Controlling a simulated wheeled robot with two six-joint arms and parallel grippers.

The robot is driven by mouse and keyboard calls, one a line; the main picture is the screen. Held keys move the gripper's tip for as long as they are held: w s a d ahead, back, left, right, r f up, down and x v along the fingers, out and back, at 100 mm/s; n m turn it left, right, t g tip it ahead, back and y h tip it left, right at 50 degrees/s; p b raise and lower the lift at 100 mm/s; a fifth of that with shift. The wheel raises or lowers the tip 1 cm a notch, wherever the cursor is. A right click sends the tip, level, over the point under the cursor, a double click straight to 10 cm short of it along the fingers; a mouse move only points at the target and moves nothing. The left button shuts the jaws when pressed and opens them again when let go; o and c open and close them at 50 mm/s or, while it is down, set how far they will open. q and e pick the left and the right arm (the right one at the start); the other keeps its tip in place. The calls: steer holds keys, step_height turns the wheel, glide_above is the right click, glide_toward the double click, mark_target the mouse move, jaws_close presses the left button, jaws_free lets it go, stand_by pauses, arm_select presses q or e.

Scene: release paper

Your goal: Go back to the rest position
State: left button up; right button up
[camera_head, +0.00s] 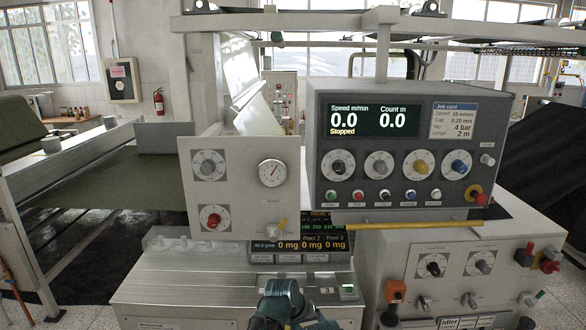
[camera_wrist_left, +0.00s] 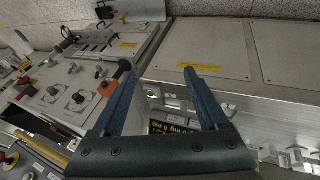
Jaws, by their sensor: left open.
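My left gripper (camera_wrist_left: 157,76) is open in the left wrist view, with its two blue-grey fingers spread apart and nothing held between them. Part of my teal arm shows at the bottom middle of the head view, in front of the machine's lower white cabinet (camera_head: 180,295); its fingertips cannot be made out there. Beyond the fingers, the left wrist view shows the cabinet panel (camera_wrist_left: 205,48) and a small dark display with yellow digits (camera_wrist_left: 172,130). My right gripper is in neither view.
The control box (camera_head: 325,160) with knobs reads 0.0 and "Stopped". Left of it is a panel with a gauge (camera_head: 272,173). A yellow bar (camera_head: 405,225) runs below the box. A lower knob panel (camera_head: 455,264) stands at right, with an orange switch (camera_head: 395,291).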

arm_select(q)
steer(key=s+a+m+y, duration=0.1)
steer(key=s+a, duration=0.3)
steer(key=s, duration=0.5)
steer(key=shift+s+f, duration=0.3)
steer(key=shift+f, duration=0.05)
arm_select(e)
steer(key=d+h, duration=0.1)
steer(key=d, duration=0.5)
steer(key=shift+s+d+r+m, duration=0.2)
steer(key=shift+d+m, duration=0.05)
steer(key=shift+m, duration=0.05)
